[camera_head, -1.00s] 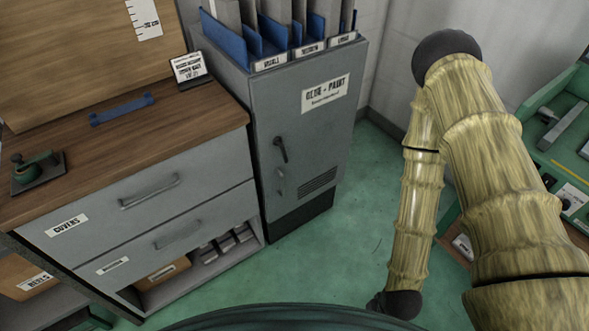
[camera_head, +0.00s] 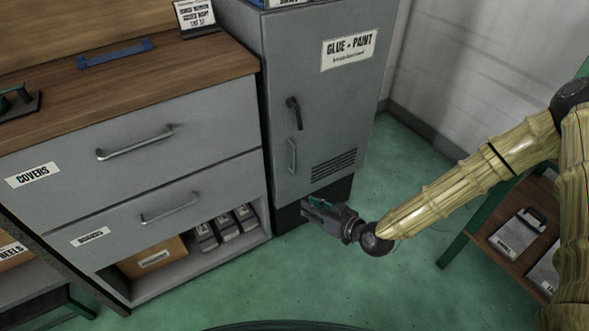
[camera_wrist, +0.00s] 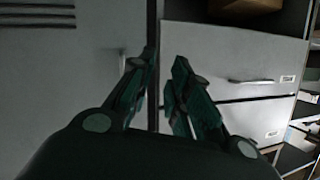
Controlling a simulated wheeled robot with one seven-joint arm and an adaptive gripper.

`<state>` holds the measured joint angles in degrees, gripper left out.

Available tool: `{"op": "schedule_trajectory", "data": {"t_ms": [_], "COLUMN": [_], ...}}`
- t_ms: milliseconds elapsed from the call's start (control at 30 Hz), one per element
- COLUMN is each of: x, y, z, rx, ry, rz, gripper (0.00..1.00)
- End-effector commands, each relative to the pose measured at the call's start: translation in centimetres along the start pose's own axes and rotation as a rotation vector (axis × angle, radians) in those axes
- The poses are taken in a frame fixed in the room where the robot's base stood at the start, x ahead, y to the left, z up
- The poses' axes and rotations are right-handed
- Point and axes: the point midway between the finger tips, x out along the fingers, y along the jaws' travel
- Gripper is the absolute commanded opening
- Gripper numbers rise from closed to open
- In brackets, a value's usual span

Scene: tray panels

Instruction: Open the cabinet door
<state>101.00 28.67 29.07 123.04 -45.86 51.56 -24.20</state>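The grey GLUE + PAINT cabinet door (camera_head: 335,115) is shut. It bears a dark lever (camera_head: 294,112) and, below it, a slim upright handle (camera_head: 292,156). My gripper (camera_head: 306,207) is low in front of the cabinet, below the handle in the head view. In the wrist view, which appears upside down, my gripper (camera_wrist: 164,58) has its green-black fingers apart with nothing between them. They point toward the seam between cabinet and drawers. The cabinet door (camera_wrist: 70,80) fills the left there, with a thin handle-like shape (camera_wrist: 122,62) by the left finger.
A drawer unit (camera_head: 262,175) adjoins the cabinet on the left, with two handled drawers (camera_head: 150,125) and an open shelf below. A low shelf stand (camera_head: 505,255) is at right. Green floor (camera_head: 400,190) is clear between the cabinet and that stand.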

Motion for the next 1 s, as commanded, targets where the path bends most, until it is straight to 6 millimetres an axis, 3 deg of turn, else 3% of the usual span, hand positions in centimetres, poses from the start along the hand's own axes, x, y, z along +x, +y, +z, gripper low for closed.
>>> {"op": "schedule_trajectory", "data": {"t_ms": [33,133,400,667,1000], "x": [1.1,2.1,2.6,3.9,9.0], "y": [1.4,3.0,5.4,5.5,5.3], "z": [-0.4,-3.0,-7.6,-8.6,-10.2], "rx": [-0.037,-0.115,-0.249,-0.265,-0.263], "ry": [0.06,0.166,0.331,0.346,0.345], "rz": [-0.001,-0.005,0.001,0.0,0.001], "gripper": [0.19,0.19,0.19,0.19,0.19]}}
